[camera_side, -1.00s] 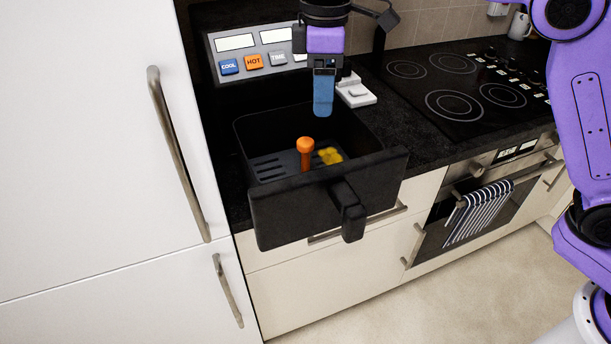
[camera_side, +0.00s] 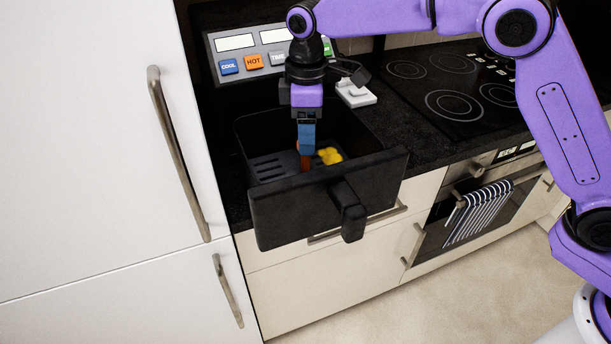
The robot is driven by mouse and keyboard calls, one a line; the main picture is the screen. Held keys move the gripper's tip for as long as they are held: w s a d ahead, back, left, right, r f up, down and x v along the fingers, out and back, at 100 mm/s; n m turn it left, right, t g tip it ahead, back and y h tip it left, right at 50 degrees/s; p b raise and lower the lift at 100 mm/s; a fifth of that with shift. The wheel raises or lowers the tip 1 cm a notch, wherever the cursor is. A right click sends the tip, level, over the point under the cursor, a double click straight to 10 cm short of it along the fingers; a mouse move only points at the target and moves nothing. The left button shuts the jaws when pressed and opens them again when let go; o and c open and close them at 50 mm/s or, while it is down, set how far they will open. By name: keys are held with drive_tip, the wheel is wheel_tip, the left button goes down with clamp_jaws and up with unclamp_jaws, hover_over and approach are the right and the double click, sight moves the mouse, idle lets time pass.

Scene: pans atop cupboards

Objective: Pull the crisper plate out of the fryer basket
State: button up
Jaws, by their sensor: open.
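The black fryer basket (camera_side: 325,196) is pulled out from the fryer, its handle (camera_side: 350,215) toward the front. The dark slotted crisper plate (camera_side: 268,169) lies in the bottom of the basket. An orange knob on a post (camera_side: 305,164) rises from the plate. Yellow food (camera_side: 330,156) lies on the plate to the right of the post. My gripper (camera_side: 306,150) points down into the basket at the knob, its blue fingers open and hiding the knob's top. I cannot tell whether the fingers touch the knob.
The fryer's panel (camera_side: 262,58) with coloured buttons stands behind the basket. A small white item (camera_side: 356,92) sits on the black counter to the right. A tall white cupboard (camera_side: 90,150) with metal handles is close on the left. A hob (camera_side: 455,85) is at the right.

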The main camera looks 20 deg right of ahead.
sight(305, 158)
drive_tip(key=shift+w+f, duration=0.2)
drive_tip(key=shift+f, duration=3.5)
clamp_jaws()
